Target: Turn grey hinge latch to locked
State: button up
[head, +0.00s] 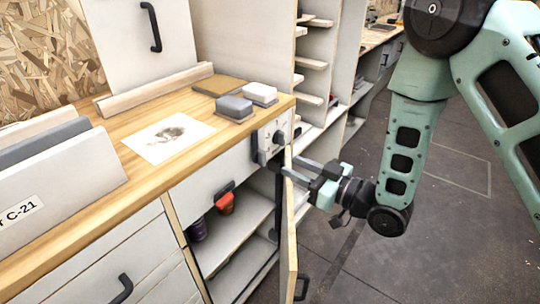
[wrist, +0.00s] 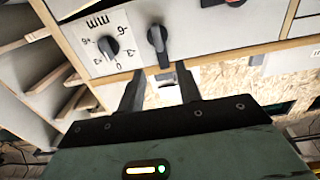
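The latch appears to be a dark grey lever (wrist: 157,39) on the white front panel under the worktop, right of a numbered dial in the wrist view. In the head view a dark fitting (head: 257,149) on the same panel seems to be this latch. My gripper (wrist: 160,74) is open, its two dark fingers apart with nothing held. The fingertips lie just below the lever's lower end in the wrist view; I cannot tell whether they touch it. In the head view my gripper (head: 294,172) is close to the cabinet's right corner.
The numbered dial (wrist: 108,46) sits close beside the latch. An open cabinet door (head: 289,240) stands edge-on below my gripper. Two lidded boxes (head: 235,108) (head: 260,94) and a paper sheet (head: 168,137) lie on the worktop. Floor to the right is clear.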

aim_at(265, 153)
jog(key=x, duration=0.8)
grip_shut()
